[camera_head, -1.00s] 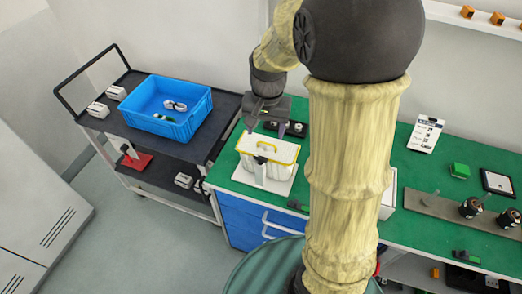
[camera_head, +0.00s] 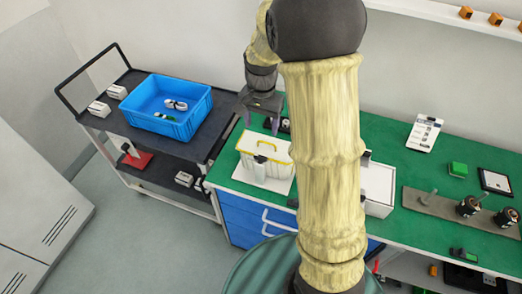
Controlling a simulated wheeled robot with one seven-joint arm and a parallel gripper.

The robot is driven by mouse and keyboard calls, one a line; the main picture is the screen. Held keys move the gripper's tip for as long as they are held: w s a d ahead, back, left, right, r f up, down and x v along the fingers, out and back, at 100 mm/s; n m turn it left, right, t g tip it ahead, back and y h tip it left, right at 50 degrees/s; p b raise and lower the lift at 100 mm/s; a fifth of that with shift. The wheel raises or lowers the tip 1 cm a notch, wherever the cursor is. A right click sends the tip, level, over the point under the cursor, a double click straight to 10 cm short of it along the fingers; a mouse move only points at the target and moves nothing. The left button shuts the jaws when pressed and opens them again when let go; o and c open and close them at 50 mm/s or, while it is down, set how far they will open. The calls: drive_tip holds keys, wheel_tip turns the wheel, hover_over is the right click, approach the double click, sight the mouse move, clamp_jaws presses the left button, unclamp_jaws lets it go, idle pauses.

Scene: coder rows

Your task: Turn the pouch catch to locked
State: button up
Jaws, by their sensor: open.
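The pouch (camera_head: 276,151) is a white case with yellow trim and a yellow handle. It stands on a white plate (camera_head: 279,186) at the left end of the green bench. A small black part (camera_head: 260,159), which looks like the catch, sits at its front above a pale upright piece. I cannot tell at this size which way it is turned. My gripper (camera_head: 261,124) points down with its fingers apart and empty. It appears above and behind the pouch's back edge in the picture, apart from the catch.
A black cart (camera_head: 222,116) with a blue bin (camera_head: 190,123) stands left of the bench. A white box (camera_head: 378,186) sits right of the pouch, partly behind my arm. Dark small items (camera_head: 285,124) lie behind the pouch. Bench surface right of the white box is partly clear.

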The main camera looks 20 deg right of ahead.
sight(257, 158)
wheel_tip(257, 158, down, 13)
drive_tip(key=shift+f+p, duration=0.15)
drive_tip(key=shift+p, duration=1.05)
drive_tip(key=shift+c, duration=0.2)
drive_tip(key=c, duration=0.9)
